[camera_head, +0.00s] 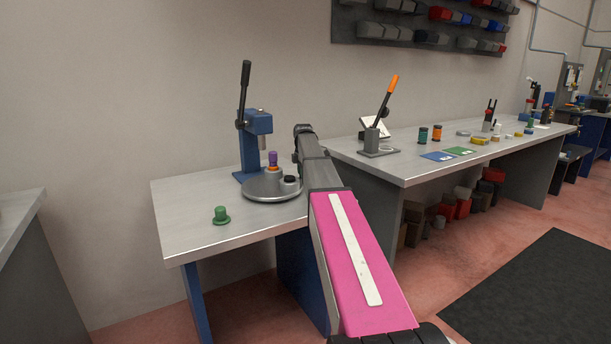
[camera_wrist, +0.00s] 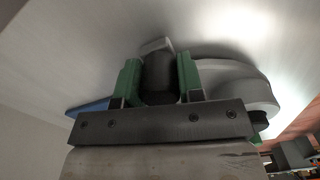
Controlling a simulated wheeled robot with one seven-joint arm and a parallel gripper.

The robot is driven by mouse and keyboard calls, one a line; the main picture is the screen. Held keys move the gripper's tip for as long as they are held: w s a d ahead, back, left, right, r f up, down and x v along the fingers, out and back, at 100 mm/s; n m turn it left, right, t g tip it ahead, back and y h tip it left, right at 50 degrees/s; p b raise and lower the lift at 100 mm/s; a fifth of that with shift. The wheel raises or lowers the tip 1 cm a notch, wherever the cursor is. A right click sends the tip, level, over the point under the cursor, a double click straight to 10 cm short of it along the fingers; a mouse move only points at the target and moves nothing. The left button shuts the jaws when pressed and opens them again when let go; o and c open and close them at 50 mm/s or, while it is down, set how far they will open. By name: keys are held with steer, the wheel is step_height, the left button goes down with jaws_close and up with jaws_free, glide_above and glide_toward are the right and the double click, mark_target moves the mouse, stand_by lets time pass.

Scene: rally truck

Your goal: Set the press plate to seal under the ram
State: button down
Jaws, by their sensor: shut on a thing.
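The press (camera_head: 256,124) is blue, with a black lever raised and a pale ram (camera_head: 264,143) pointing down. The round grey press plate (camera_head: 264,191) lies before it on the table. A purple piece with an orange band (camera_head: 272,159) stands on the plate, close to the ram; I cannot tell if they line up. A black-topped round seat (camera_head: 291,180) is at the plate's right. My gripper (camera_wrist: 158,82) is shut on a dark rounded knob (camera_wrist: 160,70) between its green fingers. The plate's grey rim (camera_wrist: 235,85) is beside it. My arm hides the gripper in the head view.
A green flanged piece (camera_head: 221,215) stands near the front left of the table (camera_head: 185,205). A longer bench (camera_head: 425,165) at right holds an orange-handled lever tool (camera_head: 384,115) and several small parts. The table's left side is mostly clear.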

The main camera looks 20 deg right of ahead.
steer(key=shift+w+a+n, duration=0.3)
steer(key=shift+w+n, duration=0.25)
steer(key=shift+w, duration=0.2)
steer(key=shift+w+a+n, duration=0.3)
steer(key=shift+w+n, duration=0.3)
steer(key=shift+w, duration=0.1)
steer(key=shift+w+a+n, duration=0.3)
steer(key=shift+w+n, duration=0.25)
steer(key=shift+w, duration=0.2)
steer(key=shift+w+a+n, duration=1.05)
steer(key=shift+w+n, duration=0.2)
steer(key=shift+n, duration=0.05)
steer(key=shift+a+r, duration=0.1)
steer(key=c, duration=0.7)
jaws_free()
steer(key=shift+w, duration=0.1)
steer(key=shift+c, duration=0.2)
step_height(320, 180, up, 11)
